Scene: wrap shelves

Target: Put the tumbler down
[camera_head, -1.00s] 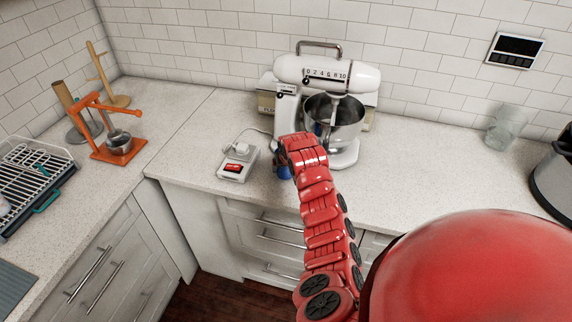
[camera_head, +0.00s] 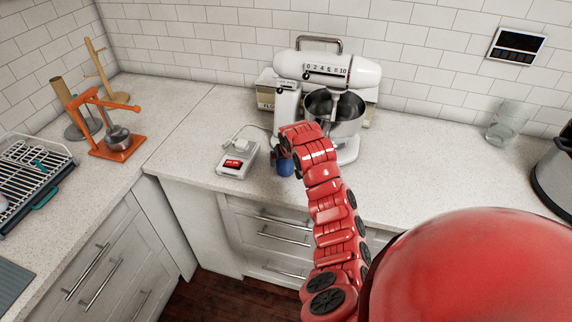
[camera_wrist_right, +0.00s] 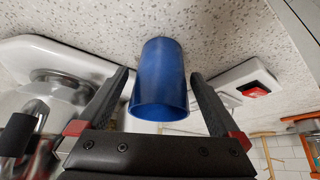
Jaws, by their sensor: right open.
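The blue tumbler (camera_head: 285,166) stands on the counter in front of the mixer, right of the small white device. My right gripper (camera_wrist_right: 160,78) is open, with one dark finger on each side of the tumbler (camera_wrist_right: 160,85) in the right wrist view. Narrow gaps show between the fingers and its wall. In the head view my red right arm ends just above the tumbler and hides its upper part; the fingers are mostly hidden there. My left gripper is not in view.
A white stand mixer (camera_head: 328,70) with a metal bowl stands close behind. The white device (camera_head: 237,160) with a red switch is at the left. A clear glass (camera_head: 506,122) stands far right. An orange press (camera_head: 115,138) and dish rack (camera_head: 35,172) are left. The counter (camera_head: 420,150) is clear on the right.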

